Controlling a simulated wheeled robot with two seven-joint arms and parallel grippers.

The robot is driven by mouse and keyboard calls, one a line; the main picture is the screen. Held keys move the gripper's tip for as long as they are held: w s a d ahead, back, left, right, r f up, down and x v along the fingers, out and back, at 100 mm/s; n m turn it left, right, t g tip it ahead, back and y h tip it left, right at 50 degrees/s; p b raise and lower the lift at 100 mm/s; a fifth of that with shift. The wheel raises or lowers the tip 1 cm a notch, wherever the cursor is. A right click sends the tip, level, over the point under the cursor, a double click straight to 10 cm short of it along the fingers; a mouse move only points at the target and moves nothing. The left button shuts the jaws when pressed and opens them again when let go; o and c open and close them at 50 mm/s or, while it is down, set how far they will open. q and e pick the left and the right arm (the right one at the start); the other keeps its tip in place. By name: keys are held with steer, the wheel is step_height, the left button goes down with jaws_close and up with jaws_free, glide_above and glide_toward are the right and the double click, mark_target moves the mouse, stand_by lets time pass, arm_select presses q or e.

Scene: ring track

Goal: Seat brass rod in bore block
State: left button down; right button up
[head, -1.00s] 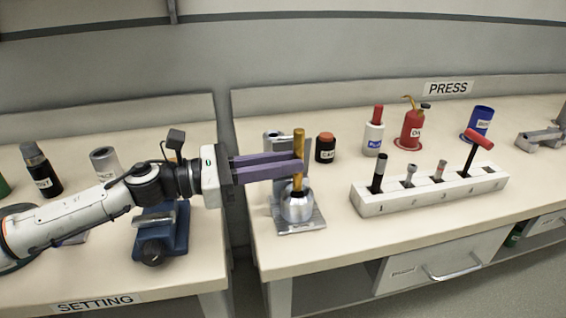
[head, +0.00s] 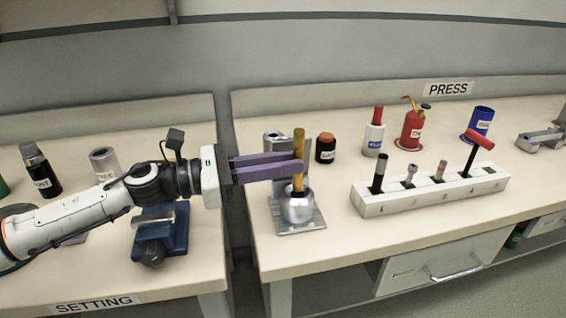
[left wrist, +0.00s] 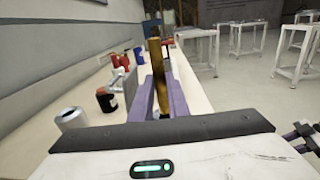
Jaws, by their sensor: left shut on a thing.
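The brass rod (head: 299,143) stands upright between the purple fingers of my left gripper (head: 300,166), which is shut on it. It also shows in the left wrist view (left wrist: 157,65) between the fingers (left wrist: 162,98). In the head view its lower end meets the top of a round silver metal piece (head: 298,207) on a grey metal plate (head: 302,228). I cannot tell how deep the rod sits in it. No part here is labelled as a bore block; the silver piece may be it.
A white numbered rack (head: 430,193) with several upright tools stands to the right. A black bottle with an orange cap (head: 325,150) is close behind the rod. A blue vise (head: 160,235) is on the left bench. A gap separates the two benches.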

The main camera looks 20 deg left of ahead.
arm_select(q)
steer(key=shift+f, duration=0.15)
steer(key=shift+f+b, duration=0.3)
steer(key=shift+b, duration=0.15)
steer(key=shift+f+b, duration=1)
steer(key=shift+f, duration=0.05)
steer(key=shift+f, duration=0.2)
